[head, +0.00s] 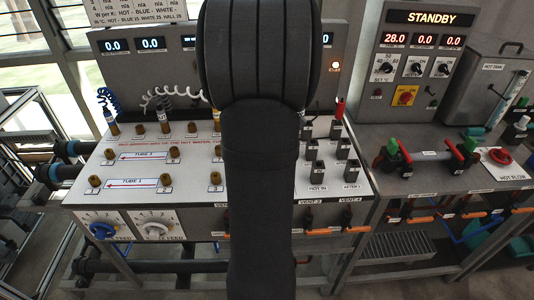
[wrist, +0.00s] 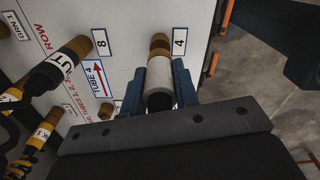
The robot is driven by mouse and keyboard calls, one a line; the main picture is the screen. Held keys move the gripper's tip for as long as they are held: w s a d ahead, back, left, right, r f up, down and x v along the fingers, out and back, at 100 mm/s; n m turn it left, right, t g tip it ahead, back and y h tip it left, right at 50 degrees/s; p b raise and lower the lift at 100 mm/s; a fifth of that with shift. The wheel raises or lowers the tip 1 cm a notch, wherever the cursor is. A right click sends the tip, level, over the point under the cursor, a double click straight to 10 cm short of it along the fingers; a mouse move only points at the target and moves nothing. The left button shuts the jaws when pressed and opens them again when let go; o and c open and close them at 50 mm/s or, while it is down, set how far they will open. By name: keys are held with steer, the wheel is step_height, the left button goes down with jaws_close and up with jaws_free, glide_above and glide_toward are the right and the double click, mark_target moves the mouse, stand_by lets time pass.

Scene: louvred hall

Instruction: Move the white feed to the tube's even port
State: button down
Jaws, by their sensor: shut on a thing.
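My gripper (wrist: 172,88) is shut on a white-sleeved plug (wrist: 160,78), which looks like the white feed's plug. Its far end is in line with the brass port (wrist: 160,42) beside the label 4 (wrist: 179,42); I cannot tell whether it is seated. The plug's dark rear end faces the wrist camera. In the head view a white coiled hose (head: 180,93) runs right and passes behind my arm, which hides the gripper and plug. A tube label with a red arrow (wrist: 99,80) lies left of the plug.
A plug marked OUT (wrist: 62,66) and a yellow-banded plug (wrist: 39,137) stand left in the wrist view. Brass ports (head: 95,180) line the panel (head: 140,147). A blue coiled hose (head: 108,98) rises at left. Black blocks (head: 345,148) crowd the panel's right side.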

steer(key=shift+f, duration=1.3)
steer(key=c, duration=1)
jaws_free()
steer(key=shift+c, duration=0.2)
steer(key=shift+r, duration=2.55)
steer(key=shift+r, duration=0.1)
